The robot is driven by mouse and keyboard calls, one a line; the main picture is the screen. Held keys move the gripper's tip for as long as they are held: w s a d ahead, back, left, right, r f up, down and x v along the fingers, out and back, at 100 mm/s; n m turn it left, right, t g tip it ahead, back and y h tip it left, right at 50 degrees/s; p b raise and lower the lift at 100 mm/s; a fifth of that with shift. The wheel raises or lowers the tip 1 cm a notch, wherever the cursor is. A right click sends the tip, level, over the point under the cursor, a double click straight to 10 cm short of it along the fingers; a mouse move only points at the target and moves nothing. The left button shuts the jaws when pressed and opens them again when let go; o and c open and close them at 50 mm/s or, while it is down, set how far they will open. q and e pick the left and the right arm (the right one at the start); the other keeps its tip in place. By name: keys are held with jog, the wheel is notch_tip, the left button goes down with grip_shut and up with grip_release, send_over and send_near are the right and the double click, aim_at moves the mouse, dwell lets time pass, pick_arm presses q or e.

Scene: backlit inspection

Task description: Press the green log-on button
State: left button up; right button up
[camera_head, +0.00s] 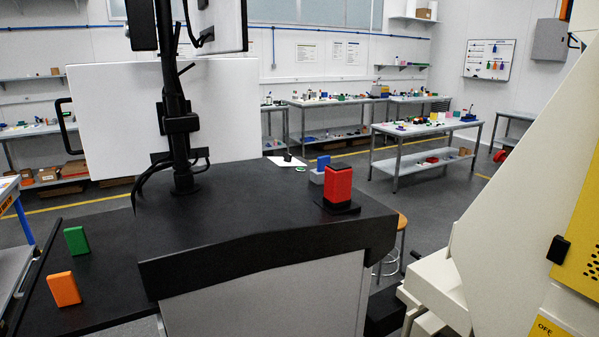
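No part marked as a log-on button can be made out. A green upright block (76,240) stands on the lower black surface (110,268) at the left. A small green ring (286,181) lies on the dark worktop further back; I cannot tell what it is. Neither my left nor my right gripper is in view.
An orange block (65,289) stands near the green one. A red block (337,187) sits on the dark worktop (245,215). A black pole (177,100) and white panel (135,118) rise behind. A cream machine (515,190) fills the right side.

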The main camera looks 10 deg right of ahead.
jog(key=shift+c, duration=0.4)
grip_shut()
jog(key=shift+a, duration=0.1)
dwell(1.3)
